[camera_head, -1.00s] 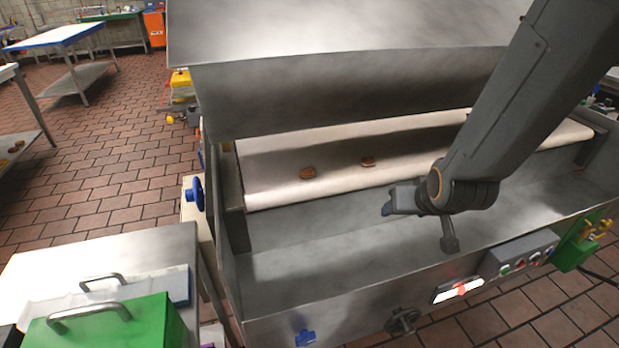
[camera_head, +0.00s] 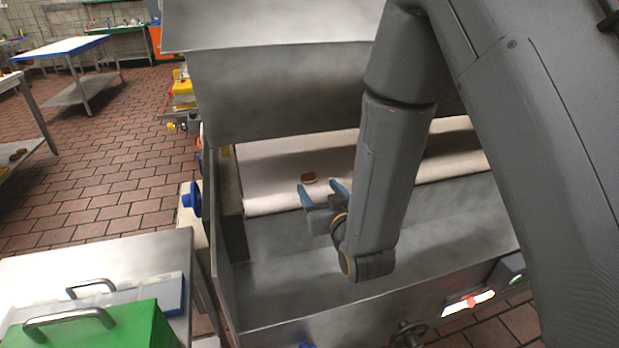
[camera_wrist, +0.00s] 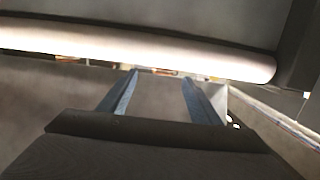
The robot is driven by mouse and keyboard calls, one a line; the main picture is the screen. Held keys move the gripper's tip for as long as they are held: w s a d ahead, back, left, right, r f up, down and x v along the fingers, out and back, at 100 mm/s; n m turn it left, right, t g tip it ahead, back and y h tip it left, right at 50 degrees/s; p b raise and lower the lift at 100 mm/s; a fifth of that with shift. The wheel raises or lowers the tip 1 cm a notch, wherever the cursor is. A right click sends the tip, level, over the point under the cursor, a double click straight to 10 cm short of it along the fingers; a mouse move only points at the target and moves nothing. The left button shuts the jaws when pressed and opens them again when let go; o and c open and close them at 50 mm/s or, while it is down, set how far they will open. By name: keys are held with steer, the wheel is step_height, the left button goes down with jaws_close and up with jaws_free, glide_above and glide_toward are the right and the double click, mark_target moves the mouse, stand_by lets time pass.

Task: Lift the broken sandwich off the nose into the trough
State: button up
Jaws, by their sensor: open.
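A small brown sandwich (camera_head: 309,178) lies on the pale belt (camera_head: 270,168), close to its rounded front edge, the nose (camera_head: 262,204). Whether it is broken is too small to tell. My gripper (camera_head: 320,187) is open and empty, its blue fingers pointing at the nose just in front of and right of the sandwich, above the grey metal trough (camera_head: 275,270). In the wrist view my gripper (camera_wrist: 160,82) spreads its two fingers below the bright nose (camera_wrist: 130,45). Small brownish bits show beneath the nose there; I cannot tell what they are.
A metal hood (camera_head: 310,95) hangs over the belt. The trough's front wall (camera_head: 275,333) stands nearest me. A steel table (camera_head: 150,248) with a green lidded box (camera_head: 110,330) is at the lower left. A blue knob (camera_head: 192,198) sticks out left of the trough.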

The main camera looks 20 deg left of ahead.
mark_target(309, 176)
steer(key=x, duration=0.1)
steer(key=p+x, duration=0.1)
steer(key=x, duration=0.1)
steer(key=shift+w+a+r, duration=0.2)
steer(key=shift+a+r, duration=0.1)
steer(key=shift+a, duration=0.05)
steer(key=shift+w+a+f, duration=0.2)
steer(key=shift+w+a, duration=0.05)
steer(key=shift+w, duration=0.25)
steer(key=c, duration=1.1)
